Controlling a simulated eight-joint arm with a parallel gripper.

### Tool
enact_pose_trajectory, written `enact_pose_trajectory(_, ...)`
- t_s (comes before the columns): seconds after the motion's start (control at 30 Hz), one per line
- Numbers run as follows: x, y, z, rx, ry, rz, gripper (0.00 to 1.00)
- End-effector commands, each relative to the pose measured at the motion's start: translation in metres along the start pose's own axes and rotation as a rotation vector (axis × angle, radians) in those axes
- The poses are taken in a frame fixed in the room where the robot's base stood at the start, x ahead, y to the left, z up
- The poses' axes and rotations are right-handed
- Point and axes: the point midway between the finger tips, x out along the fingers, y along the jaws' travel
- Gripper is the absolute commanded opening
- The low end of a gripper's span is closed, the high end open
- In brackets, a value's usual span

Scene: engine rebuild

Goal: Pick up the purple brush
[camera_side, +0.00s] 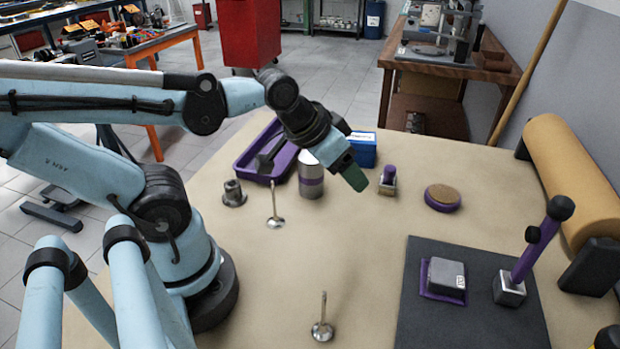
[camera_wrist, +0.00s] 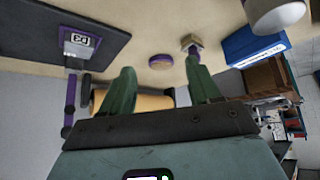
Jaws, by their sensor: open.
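A small brush (camera_side: 388,182) with a purple handle stands upright on the tan table, in the middle of the side view. In the wrist view the brush (camera_wrist: 190,42) is near the top, just beyond the tip of the right-hand finger. My gripper (camera_side: 354,178) has green fingers and reaches down from the upper left, above the table and a little left of the brush in the side view. In the wrist view my gripper (camera_wrist: 160,82) has its fingers wide apart, with no object held between them. I cannot tell its exact height over the table.
A silver can (camera_side: 311,182), blue box (camera_side: 362,150) and purple tray (camera_side: 245,172) stand near my gripper. A round purple pad (camera_side: 442,199) lies right of the brush. A dark mat (camera_side: 420,325) bears a grey block and a purple-handled tool. Two valves stand nearer, with bare table around.

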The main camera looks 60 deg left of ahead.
Motion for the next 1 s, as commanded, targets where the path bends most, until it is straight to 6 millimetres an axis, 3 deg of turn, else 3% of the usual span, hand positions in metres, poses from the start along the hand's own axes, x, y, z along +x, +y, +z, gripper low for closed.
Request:
enact_pose_trajectory(0.17, 0.009, 0.000, -0.016, -0.299, -0.049, 0.061, 0.62)
enact_pose_trajectory(0.53, 0.051, -0.012, -0.069, -1.244, -0.254, 0.276, 0.62)
enact_pose_trajectory(0.8, 0.085, -0.043, -0.103, -1.865, -0.473, 0.457, 0.62)
enact_pose_trajectory(1.0, 0.104, -0.072, -0.116, -2.214, -0.668, 0.593, 0.62)
